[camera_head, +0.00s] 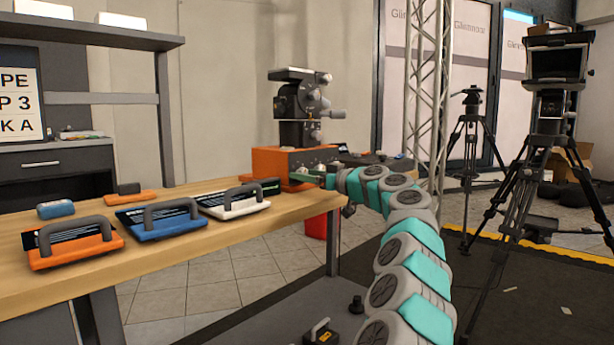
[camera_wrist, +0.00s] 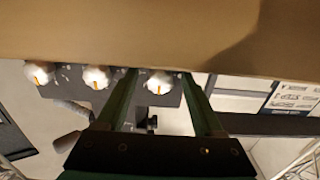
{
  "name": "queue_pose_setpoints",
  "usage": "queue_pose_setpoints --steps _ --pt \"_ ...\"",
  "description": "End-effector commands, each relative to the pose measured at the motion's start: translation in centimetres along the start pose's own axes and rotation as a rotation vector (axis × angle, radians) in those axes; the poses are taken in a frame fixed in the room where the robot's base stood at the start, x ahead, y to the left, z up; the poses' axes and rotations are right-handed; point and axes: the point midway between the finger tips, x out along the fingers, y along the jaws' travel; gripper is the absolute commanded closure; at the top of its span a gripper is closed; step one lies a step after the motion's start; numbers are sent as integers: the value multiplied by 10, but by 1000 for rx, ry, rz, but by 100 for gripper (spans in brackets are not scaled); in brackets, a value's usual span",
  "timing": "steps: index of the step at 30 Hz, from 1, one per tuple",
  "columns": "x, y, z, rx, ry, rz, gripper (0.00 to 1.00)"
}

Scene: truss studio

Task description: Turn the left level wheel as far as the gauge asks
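The orange box (camera_head: 268,166) stands at the far end of the wooden bench, with a dark grey device (camera_head: 298,105) on top and small pale knobs on its front. In the wrist view three white knobs with orange marks sit in a row on a grey panel: one at left (camera_wrist: 37,73), one in the middle (camera_wrist: 96,77) and one at right (camera_wrist: 158,82). My gripper (camera_wrist: 160,76) is open, its two green fingers on either side of the right knob in that view, with gaps visible. In the head view my gripper (camera_head: 308,176) is at the box's front. No gauge reading is legible.
On the bench (camera_head: 180,255) lie an orange-based float (camera_head: 75,248), a blue one (camera_head: 160,222) and a white one (camera_head: 235,204). A truss column (camera_head: 425,80) and tripods (camera_head: 468,150) stand at right. A red bin (camera_head: 317,226) is under the bench.

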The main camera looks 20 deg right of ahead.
Motion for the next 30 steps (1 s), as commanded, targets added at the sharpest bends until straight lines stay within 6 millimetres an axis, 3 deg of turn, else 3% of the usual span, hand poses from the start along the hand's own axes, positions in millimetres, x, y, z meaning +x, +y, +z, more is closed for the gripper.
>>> queue_pose_setpoints --steps 2,18,30 --pt "0 0 0 0 0 0 40" --pt "0 0 0 -1 0 0 100" --pt "0 0 -1 25 0 0 100"
